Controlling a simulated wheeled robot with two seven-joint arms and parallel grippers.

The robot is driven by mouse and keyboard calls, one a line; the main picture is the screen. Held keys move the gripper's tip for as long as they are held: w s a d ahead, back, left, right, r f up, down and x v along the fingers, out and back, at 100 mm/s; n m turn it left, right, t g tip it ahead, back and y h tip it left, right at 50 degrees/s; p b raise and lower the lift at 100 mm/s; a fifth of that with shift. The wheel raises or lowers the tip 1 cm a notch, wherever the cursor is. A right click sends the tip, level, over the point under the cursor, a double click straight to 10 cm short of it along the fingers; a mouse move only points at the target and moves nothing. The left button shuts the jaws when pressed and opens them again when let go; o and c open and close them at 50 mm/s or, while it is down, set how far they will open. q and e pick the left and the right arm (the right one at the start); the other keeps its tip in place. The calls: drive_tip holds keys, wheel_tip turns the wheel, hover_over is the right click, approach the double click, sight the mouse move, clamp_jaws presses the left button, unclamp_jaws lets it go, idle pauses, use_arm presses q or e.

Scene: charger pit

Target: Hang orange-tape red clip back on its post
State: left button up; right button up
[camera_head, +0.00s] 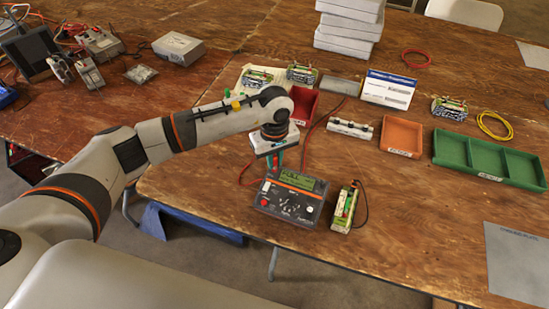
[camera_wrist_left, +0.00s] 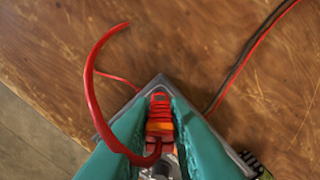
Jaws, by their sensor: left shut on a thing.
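My left gripper (camera_head: 275,163) points down just behind the dark charger (camera_head: 291,198) with the green screen. Its teal fingers are shut on the red clip with orange tape (camera_wrist_left: 160,118), which sits between them in the left wrist view. A thick red lead (camera_wrist_left: 92,88) curves from the clip up to the left. In the head view the clip is mostly hidden by the fingers. I cannot make out the clip's post for certain. My right gripper is not in view.
A small green-and-white unit (camera_head: 345,207) with a black lead stands right of the charger. A red bin (camera_head: 303,103), an orange bin (camera_head: 401,136) and a green tray (camera_head: 487,158) stand farther back. Red and black leads (camera_wrist_left: 255,50) cross the table.

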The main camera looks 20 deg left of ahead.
sight(275, 156)
use_arm(q)
drive_tip(key=o, duration=0.8)
drive_tip(key=shift+o, duration=1.2)
drive_tip(key=shift+r+p, duration=1.75)
drive_tip(key=shift+r, duration=2)
